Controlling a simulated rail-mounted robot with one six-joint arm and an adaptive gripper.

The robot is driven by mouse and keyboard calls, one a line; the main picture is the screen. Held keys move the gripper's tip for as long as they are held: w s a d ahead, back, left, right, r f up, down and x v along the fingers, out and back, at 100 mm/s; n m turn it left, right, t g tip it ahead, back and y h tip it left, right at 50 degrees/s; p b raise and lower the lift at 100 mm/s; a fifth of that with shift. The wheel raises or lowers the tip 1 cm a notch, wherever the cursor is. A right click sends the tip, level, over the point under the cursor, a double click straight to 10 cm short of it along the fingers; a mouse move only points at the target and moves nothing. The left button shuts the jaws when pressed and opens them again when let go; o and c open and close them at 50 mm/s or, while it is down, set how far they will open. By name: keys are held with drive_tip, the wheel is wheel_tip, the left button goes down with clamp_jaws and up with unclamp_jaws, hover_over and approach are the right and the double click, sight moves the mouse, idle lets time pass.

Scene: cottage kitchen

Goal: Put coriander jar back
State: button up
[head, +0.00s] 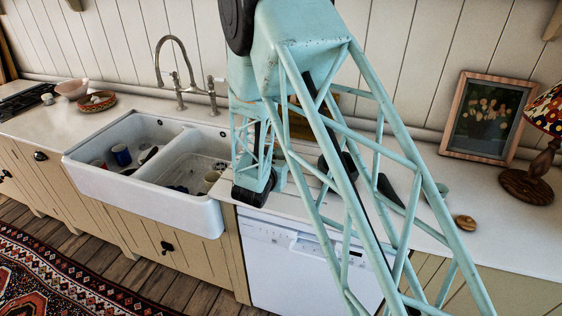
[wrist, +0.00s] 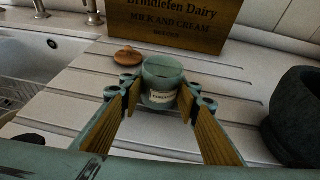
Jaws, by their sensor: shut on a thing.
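The coriander jar (wrist: 162,72) is a pale green glass jar with a cream label, whose small lettering is hard to read. It stands upright between the wood-lined fingers of my gripper (wrist: 159,92) in the wrist view. My gripper is shut on it, with one finger at each side. The jar is over the white grooved drainboard (wrist: 75,95); I cannot tell whether its base touches the surface. In the head view my own arm hides the jar and the fingers.
A wooden dairy crate (wrist: 178,24) stands behind the jar. A small terracotta-brown object (wrist: 129,56) lies left of it. A dark stone mortar (wrist: 296,115) is at the right. The double sink (head: 130,185) holds mugs. A framed picture (head: 485,115) and a lamp (head: 530,180) stand right.

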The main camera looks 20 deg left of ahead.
drive_tip(key=shift+f, duration=0.35)
drive_tip(key=o, duration=0.9)
drive_tip(key=shift+r, duration=0.25)
drive_tip(key=v, duration=1.2)
drive_tip(key=shift+p, duration=0.35)
